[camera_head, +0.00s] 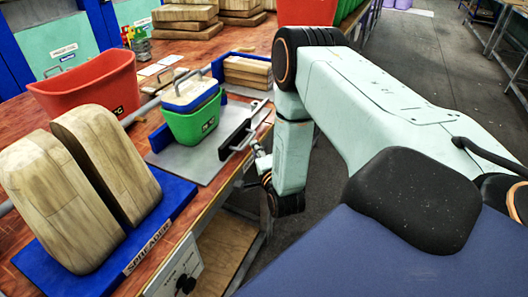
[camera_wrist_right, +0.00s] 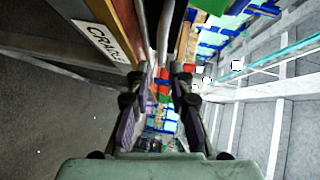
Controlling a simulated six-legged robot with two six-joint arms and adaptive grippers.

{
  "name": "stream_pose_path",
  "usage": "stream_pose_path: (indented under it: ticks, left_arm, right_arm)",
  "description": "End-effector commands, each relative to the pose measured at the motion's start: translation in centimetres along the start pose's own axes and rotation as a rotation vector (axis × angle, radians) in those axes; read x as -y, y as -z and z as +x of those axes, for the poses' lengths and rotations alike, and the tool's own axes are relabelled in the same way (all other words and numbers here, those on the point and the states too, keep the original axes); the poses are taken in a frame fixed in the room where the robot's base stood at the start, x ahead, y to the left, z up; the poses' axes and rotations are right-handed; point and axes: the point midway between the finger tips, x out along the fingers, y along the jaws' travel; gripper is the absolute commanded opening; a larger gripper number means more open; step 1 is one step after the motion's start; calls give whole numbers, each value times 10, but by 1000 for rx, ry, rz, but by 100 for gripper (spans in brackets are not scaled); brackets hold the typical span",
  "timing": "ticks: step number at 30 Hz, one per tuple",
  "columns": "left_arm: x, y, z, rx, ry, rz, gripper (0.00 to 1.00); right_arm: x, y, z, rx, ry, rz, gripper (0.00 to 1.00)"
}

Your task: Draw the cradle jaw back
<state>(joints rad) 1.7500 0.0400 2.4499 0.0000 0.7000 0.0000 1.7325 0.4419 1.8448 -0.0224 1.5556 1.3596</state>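The cradle press has a grey metal plate (camera_head: 190,165). A black upright jaw plate (camera_head: 236,137) stands at its right side, near the table edge. My right gripper (camera_head: 257,152) is low beside the jaw, small and partly hidden by my wrist. In the right wrist view its two fingers (camera_wrist_right: 165,72) are apart, and a grey bar (camera_wrist_right: 165,28) shows just beyond them. Contact is unclear. My left gripper is out of view.
The spreader press (camera_head: 158,224), with two wooden blocks (camera_head: 104,160), stands in front. A red tub (camera_head: 88,88) is behind it and stacked boards (camera_head: 248,72) lie beyond the cradle. The CRADLE label (camera_wrist_right: 102,40) is on the table edge. Floor (camera_head: 420,65) is open at right.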

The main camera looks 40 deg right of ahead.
Motion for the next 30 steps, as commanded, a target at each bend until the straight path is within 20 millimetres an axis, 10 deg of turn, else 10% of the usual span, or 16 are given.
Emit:
stream_pose_path:
  ticks: [12, 30]
  left_arm:
    - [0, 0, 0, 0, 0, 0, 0]
    - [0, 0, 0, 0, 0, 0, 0]
  right_arm:
    - [0, 1, -68, 0, -2, 0, 20]
    - [0, 1, -76, -1, 0, 0, 20]
